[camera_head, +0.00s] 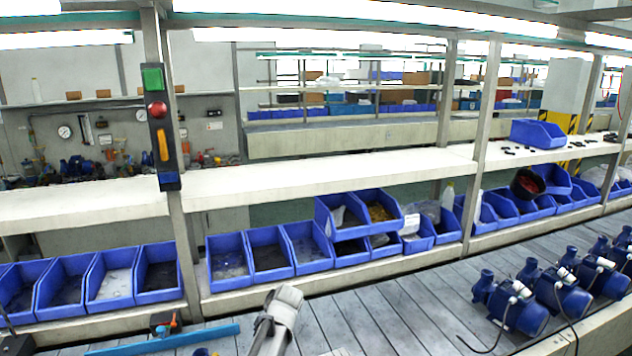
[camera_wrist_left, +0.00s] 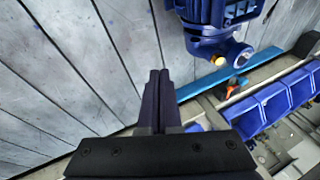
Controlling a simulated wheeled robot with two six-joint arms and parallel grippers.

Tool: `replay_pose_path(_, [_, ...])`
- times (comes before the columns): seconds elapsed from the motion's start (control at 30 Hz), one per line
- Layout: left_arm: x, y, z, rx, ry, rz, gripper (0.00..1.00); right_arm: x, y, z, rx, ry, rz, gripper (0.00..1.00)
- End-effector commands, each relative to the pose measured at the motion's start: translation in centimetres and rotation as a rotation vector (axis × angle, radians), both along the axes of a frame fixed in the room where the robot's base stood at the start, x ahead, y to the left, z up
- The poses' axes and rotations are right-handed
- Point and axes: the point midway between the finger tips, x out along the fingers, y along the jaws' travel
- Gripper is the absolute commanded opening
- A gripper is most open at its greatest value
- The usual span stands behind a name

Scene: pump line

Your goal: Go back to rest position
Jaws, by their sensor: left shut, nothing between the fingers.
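My left gripper (camera_wrist_left: 160,75) shows in the left wrist view, with its dark fingers closed together and nothing between them. It hangs over the grey slatted line surface (camera_wrist_left: 60,70). A blue pump (camera_wrist_left: 212,30) is beyond and to the right of the fingertips, apart from them. In the head view a light grey arm link of mine (camera_head: 277,318) reaches up from the bottom edge. No gripper can be made out clearly there. My right gripper is not in view.
A blue bar (camera_head: 165,341) lies on the line at lower left. Several blue pumps (camera_head: 510,302) with cables stand at right. Blue bins (camera_head: 230,262) fill the lower shelf. A post carries a button panel (camera_head: 160,125). The slatted line (camera_head: 390,315) is clear mid-right.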

Motion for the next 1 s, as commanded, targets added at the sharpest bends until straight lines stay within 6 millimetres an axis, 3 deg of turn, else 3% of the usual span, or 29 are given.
replay_pose_path(0.03, [-2.3,-0.8,-0.2,-0.016,0.022,-0.032,0.0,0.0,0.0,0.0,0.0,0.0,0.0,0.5])
replay_pose_path(0.17, [-7.3,-3.2,-0.8,-0.07,0.094,-0.134,0.0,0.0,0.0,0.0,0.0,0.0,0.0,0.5])
replay_pose_path(0.3, [-14.3,-6.0,-1.5,-0.147,0.19,-0.28,0.0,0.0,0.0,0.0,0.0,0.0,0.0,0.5])
replay_pose_path(0.4, [-18.4,-7.5,-1.7,-0.196,0.248,-0.376,0.0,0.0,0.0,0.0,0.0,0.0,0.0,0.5])
replay_pose_path(0.5, [-20.9,-8.4,-1.8,-0.229,0.286,-0.44,0.0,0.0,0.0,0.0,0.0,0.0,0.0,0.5])
replay_pose_path(0.63, [-22.3,-9.0,-1.9,-0.249,0.308,-0.479,0.0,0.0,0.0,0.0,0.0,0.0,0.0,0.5])
replay_pose_path(1.0, [-22.2,-9.1,-1.9,-0.251,0.311,-0.484,0.0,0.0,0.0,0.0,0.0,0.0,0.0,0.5])
